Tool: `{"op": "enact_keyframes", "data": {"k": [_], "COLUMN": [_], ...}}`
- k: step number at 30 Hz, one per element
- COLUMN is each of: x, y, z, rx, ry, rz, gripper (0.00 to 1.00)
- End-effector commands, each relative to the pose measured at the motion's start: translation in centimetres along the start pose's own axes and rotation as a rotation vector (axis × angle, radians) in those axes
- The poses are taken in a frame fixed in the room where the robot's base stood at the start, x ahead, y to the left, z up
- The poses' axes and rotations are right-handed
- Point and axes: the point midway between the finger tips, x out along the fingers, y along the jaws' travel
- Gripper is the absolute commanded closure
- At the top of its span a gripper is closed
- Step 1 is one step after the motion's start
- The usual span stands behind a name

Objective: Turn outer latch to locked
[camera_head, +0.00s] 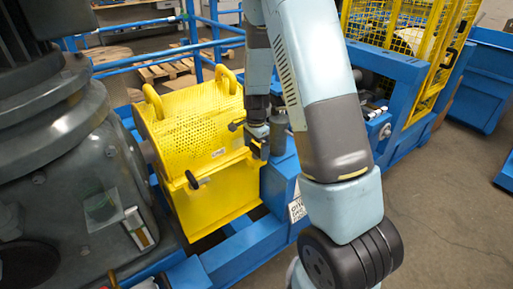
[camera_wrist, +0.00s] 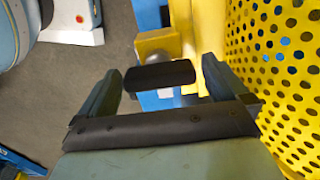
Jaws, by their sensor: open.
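A yellow perforated guard (camera_head: 205,125) stands on the blue frame, with its cover closed down. One black latch handle (camera_head: 197,181) shows on its front face. In the wrist view a black latch handle (camera_wrist: 160,74) lies crosswise between the two fingers of my gripper (camera_wrist: 160,82), with gaps on both sides. Behind it is a yellow mount (camera_wrist: 158,45). My gripper (camera_head: 255,143) is open at the guard's right end in the head view and partly hides that latch. The frames do not show clearly which latch is the outer one or its locked position.
A large dark motor housing (camera_head: 70,170) stands at the left of the guard. The blue frame (camera_head: 235,255) runs below and to the right. A yellow mesh cage (camera_head: 400,40) stands behind. Perforated yellow sheet (camera_wrist: 280,75) is close to the right finger in the wrist view.

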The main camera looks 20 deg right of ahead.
Motion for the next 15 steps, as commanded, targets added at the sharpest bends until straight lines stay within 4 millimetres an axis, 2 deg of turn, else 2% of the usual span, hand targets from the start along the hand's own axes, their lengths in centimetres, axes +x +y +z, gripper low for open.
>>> {"op": "enact_keyframes", "data": {"k": [3, 15], "x": [-0.01, -0.05], "y": [0.01, -0.03], "z": [-0.02, -0.07], "rx": [0.000, 0.001], "ry": [0.000, 0.000], "rz": [0.000, -0.001], "gripper": [0.01, 0.39]}}
